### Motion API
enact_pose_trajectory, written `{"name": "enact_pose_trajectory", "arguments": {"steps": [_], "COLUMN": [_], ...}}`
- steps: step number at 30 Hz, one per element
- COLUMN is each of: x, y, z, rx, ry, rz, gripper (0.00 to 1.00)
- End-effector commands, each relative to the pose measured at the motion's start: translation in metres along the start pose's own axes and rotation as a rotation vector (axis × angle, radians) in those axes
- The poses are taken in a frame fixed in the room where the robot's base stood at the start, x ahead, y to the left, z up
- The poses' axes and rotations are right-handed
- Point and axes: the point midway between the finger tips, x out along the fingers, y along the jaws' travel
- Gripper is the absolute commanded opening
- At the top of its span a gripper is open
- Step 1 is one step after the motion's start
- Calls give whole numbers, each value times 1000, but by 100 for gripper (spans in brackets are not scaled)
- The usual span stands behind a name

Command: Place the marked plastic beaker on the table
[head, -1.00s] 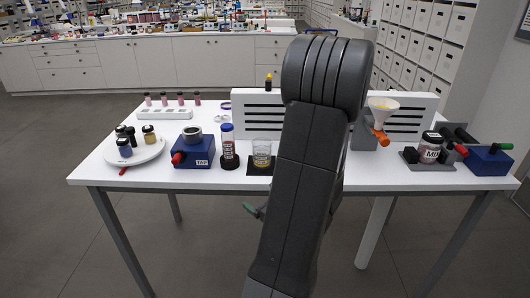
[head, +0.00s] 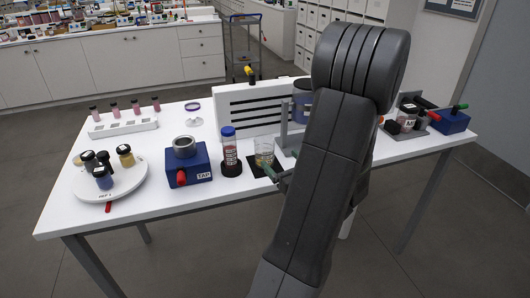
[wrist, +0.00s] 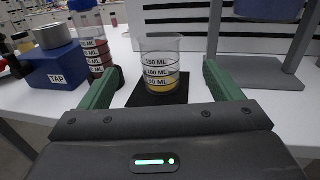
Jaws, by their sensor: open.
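The marked plastic beaker (wrist: 161,66) is clear, with black volume lines and a little yellow content at the bottom. It stands upright on a black square mat (wrist: 172,97) on the white table (head: 130,222). In the head view the beaker (head: 264,149) shows just left of my arm. My gripper (wrist: 158,78) is open, its two green fingers spread on either side of the beaker and pointing toward it. I cannot tell whether the fingertips reach beside the beaker. In the head view the gripper is mostly hidden behind my arm.
A blue-capped marked tube (head: 229,152) stands left of the beaker, near the blue TAP box (head: 188,168). A round white tray (head: 128,188) with several jars is at the left. A slotted white panel (head: 245,105) stands behind. A grey stand (wrist: 265,72) is close on the right.

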Motion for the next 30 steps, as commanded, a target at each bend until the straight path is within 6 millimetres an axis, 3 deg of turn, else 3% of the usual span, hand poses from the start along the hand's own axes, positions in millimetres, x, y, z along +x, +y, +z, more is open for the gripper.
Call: {"name": "enact_pose_trajectory", "arguments": {"steps": [3, 9, 16, 24, 30], "x": [24, 53, 68, 106, 112], "y": [2, 1, 1, 1, 0], "z": [1, 1, 1, 2, 1], "rx": [0, -1, 1, -1, 0], "ry": [1, 1, 2, 1, 1], "rz": [6, 4, 3, 4, 0], "gripper": [86, 86, 86, 86, 86]}}
